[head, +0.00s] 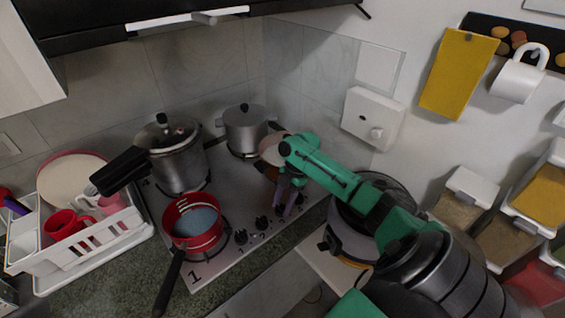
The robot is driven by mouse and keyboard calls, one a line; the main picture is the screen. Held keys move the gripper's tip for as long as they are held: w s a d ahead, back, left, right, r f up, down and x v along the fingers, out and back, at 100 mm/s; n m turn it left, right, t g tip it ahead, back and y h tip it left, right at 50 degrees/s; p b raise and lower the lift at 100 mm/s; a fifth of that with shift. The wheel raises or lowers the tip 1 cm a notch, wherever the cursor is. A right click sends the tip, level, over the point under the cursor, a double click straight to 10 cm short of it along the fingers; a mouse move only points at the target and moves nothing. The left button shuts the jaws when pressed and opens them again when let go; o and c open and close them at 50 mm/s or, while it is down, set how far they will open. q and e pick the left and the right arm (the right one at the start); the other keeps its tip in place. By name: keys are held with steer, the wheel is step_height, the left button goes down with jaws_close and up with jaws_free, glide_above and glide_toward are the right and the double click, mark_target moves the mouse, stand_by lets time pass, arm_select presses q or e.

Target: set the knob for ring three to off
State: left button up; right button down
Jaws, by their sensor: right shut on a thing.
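The steel cooktop (215,262) stands in the corner counter, with a row of dark knobs along its right side. One knob (240,237) shows beside the red pot, and another knob (262,222) shows further back. My right gripper (287,203) reaches down over the far end of this row. It is shut on a knob there, which its fingers mostly hide. I cannot read that knob's number or its setting. A printed 1 shows at the cooktop's near corner. My left gripper is not in view.
A red saucepan (193,222), a pressure cooker (177,158) and a lidded steel pot (245,130) stand on the cooktop. Another pan (272,149) is partly behind my right gripper. A white dish rack (95,236) stands at left. A round appliance (347,244) is beneath my right arm.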

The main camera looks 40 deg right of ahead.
steer(key=shift+c, duration=1.8)
jaws_free()
steer(key=shift+d+r, duration=0.15)
steer(key=shift+r, duration=0.2)
steer(key=b+v, duration=0.3)
steer(key=v, duration=1)
steer(key=shift+d+r+b, duration=0.15)
steer(key=shift+r+b, duration=0.15)
